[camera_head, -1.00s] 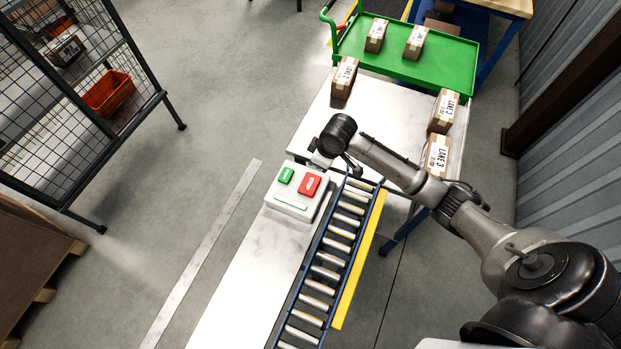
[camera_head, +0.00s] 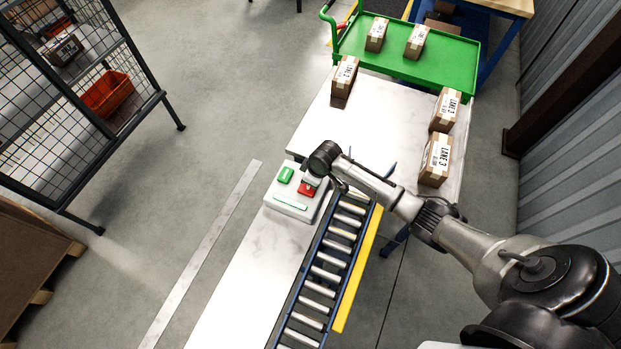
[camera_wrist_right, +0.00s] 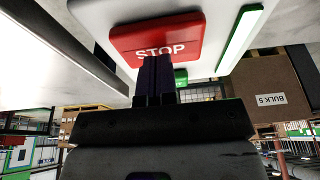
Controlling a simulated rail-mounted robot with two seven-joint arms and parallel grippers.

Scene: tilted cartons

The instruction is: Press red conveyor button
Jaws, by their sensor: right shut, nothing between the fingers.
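The red button (camera_head: 305,191) sits on a white control box (camera_head: 278,192) beside a green button (camera_head: 286,174). My right gripper (camera_head: 309,184) is over the red button in the head view and hides part of it. In the right wrist view, the red button (camera_wrist_right: 158,38) reads STOP. There, the gripper's shut, empty fingers (camera_wrist_right: 157,62) overlap the button's near edge. I cannot tell whether the fingertips touch the button. My left gripper is not in view.
A roller conveyor (camera_head: 327,270) with a yellow side rail runs right of the box. Cartons (camera_head: 436,158) stand on the white table behind, near a green cart (camera_head: 400,52). A mesh cage (camera_head: 75,95) is at left.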

